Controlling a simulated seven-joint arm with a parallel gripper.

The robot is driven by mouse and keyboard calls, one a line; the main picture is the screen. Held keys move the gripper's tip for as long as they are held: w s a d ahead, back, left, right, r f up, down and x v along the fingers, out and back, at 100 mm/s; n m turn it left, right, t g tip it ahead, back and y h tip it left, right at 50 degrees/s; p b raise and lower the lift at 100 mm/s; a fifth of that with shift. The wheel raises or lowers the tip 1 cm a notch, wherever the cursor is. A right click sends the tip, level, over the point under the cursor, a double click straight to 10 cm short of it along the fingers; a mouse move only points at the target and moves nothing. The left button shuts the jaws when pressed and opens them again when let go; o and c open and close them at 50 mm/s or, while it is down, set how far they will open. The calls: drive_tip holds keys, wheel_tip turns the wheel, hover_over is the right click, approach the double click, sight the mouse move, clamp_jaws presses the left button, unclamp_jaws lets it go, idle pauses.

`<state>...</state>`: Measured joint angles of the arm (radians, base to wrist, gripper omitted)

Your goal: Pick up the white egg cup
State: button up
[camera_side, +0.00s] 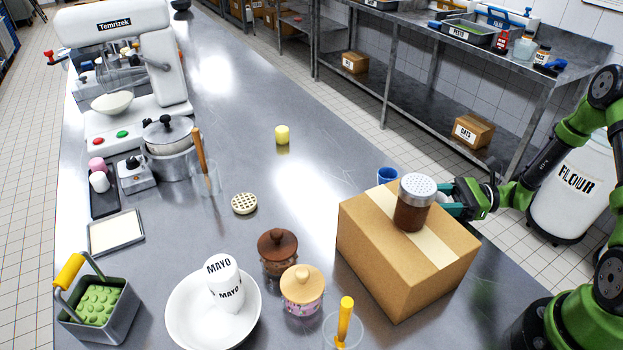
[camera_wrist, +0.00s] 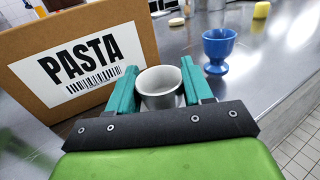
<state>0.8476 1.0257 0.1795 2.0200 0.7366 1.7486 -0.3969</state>
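The white egg cup (camera_wrist: 161,84) shows in the wrist view, upright, between the two fingers of my gripper (camera_wrist: 161,79). Its rim spans nearly the whole gap. I cannot tell whether the fingers press on it or stand just clear. Its foot is hidden behind the gripper's dark bar. In the side view my gripper (camera_side: 453,199) is at the right, behind the cardboard box, and the box with the shaker largely hides the fingers and the white cup.
The cardboard box (camera_side: 388,262) stands close beside my gripper, its PASTA face to the left in the wrist view. A brown shaker (camera_side: 411,216) sits on it. A blue egg cup (camera_wrist: 217,46) stands just beyond the white one. The counter's edge is to the right.

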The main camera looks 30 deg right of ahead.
drive_tip(key=c, duration=0.5)
drive_tip(key=shift+r, duration=0.15)
